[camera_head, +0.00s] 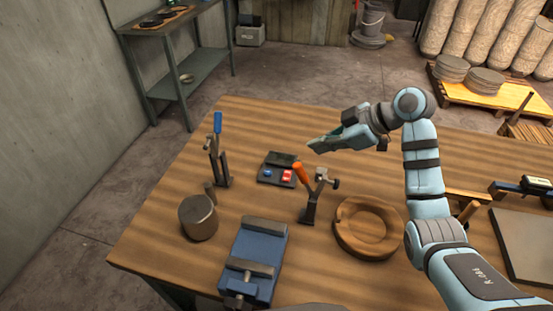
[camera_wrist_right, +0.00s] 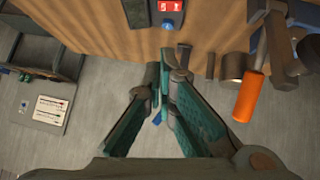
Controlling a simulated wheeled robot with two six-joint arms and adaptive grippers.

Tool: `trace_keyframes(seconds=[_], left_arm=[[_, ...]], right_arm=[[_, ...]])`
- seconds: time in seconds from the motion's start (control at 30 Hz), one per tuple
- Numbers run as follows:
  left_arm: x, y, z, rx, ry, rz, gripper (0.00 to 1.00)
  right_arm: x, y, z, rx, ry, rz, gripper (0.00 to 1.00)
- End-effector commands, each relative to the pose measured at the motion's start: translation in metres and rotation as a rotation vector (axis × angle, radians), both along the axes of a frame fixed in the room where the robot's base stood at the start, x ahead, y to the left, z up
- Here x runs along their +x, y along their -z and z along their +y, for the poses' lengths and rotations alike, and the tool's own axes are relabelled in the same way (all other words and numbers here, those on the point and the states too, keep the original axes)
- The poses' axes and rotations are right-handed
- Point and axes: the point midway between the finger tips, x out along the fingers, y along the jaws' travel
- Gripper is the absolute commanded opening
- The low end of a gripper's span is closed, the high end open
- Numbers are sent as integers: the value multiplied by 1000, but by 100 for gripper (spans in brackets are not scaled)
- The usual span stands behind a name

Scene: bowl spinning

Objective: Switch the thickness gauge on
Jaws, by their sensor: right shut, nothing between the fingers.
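A device with a small pale display (camera_head: 536,182) on a dark blue frame lies at the right edge of the table in the head view. It looks like the thickness gauge, though it is partly cut off and its switch and reading are too small to make out. My right gripper (camera_head: 318,146) is shut and empty above the table's middle, well to the left of the device. In the right wrist view its fingers (camera_wrist_right: 164,80) come together with nothing between them. The device does not show in the wrist view. My left gripper is not in view.
A wooden ring-shaped block (camera_head: 347,238), a blue vise (camera_head: 243,265) and a grey cylinder (camera_head: 198,222) occupy the front.

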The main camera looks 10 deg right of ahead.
Motion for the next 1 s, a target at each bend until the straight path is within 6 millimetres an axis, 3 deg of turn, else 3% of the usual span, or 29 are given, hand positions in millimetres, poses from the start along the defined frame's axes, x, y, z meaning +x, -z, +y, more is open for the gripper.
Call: trace_keyframes(seconds=[0.1,0.17,0.47,0.9,1.0], left_arm=[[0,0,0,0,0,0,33],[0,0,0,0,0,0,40],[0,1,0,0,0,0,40],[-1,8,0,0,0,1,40],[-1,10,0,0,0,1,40]], right_arm=[[1,0,4,1,-6,0,0],[1,0,4,1,-8,-1,0],[6,9,12,4,-6,2,0],[41,73,65,3,-4,3,0],[43,91,61,0,-2,4,0]])
